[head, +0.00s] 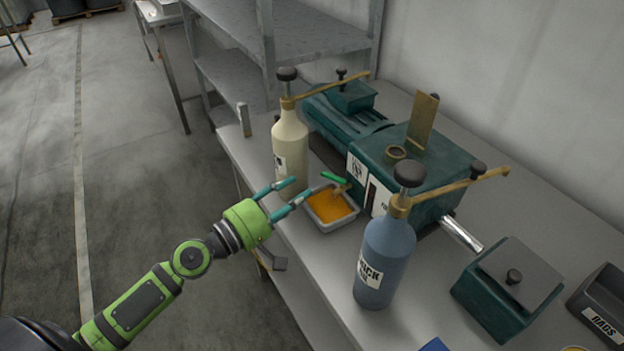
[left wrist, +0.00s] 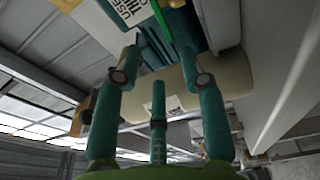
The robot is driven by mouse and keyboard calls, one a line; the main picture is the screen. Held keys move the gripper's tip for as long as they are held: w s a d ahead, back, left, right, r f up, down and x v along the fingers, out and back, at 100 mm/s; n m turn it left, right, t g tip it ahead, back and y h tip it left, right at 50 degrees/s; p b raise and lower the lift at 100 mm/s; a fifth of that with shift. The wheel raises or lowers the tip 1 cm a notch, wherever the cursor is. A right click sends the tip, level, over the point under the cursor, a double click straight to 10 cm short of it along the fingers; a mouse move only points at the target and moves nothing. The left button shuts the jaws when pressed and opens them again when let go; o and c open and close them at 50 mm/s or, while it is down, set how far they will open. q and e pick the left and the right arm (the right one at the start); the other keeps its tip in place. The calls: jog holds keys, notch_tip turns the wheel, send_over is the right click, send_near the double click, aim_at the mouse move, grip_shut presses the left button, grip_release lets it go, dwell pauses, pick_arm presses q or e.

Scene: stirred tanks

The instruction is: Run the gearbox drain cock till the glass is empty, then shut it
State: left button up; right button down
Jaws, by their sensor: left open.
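The teal gearbox (head: 435,155) stands on the bench. Its drain cock has a green lever (head: 334,178) and a small brass spout (head: 341,189) over a grey tray (head: 342,226) of orange oil (head: 328,207). A dark upright strip in a white frame, perhaps the sight glass (head: 377,196), is on the gearbox front; its level is too small to read. My left gripper (head: 308,186) is open and empty, its fingers by the lever and tray. In the left wrist view the green lever (left wrist: 162,20) lies ahead between the fingers (left wrist: 162,45). My right gripper is out of view.
A cream bottle (head: 290,148) stands left of the tray, close to my left fingers. A blue bottle (head: 385,262) stands to its right; both have long brass arms on top. A teal box (head: 505,290) and a rags bin (head: 603,305) are farther right.

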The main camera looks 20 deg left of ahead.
aim_at(328, 176)
pick_arm(q)
jog(key=n+y+p, duration=0.1)
jog(key=p, duration=0.1)
jog(key=d+n+t+y+p, duration=0.1)
jog(key=y+p, duration=0.1)
jog(key=d+n+t+y+p, duration=0.1)
jog(key=p, duration=0.1)
jog(key=shift+s+d+r+y, duration=0.15)
jog(key=shift+d+r+y, duration=0.05)
jog(key=shift+r+y, duration=0.2)
jog(key=shift+s+d+f+n+y+p, duration=0.1)
jog(key=shift+d+f+n+y+p, duration=0.3)
jog(key=shift+y, duration=0.1)
jog(key=shift+w, duration=0.5)
jog(key=w, duration=0.2)
jog(key=w+p, duration=0.1)
jog(key=w, duration=0.1)
jog(key=w+d, duration=0.1)
jog(key=w, duration=0.1)
jog(key=shift+f, duration=0.1)
grip_shut()
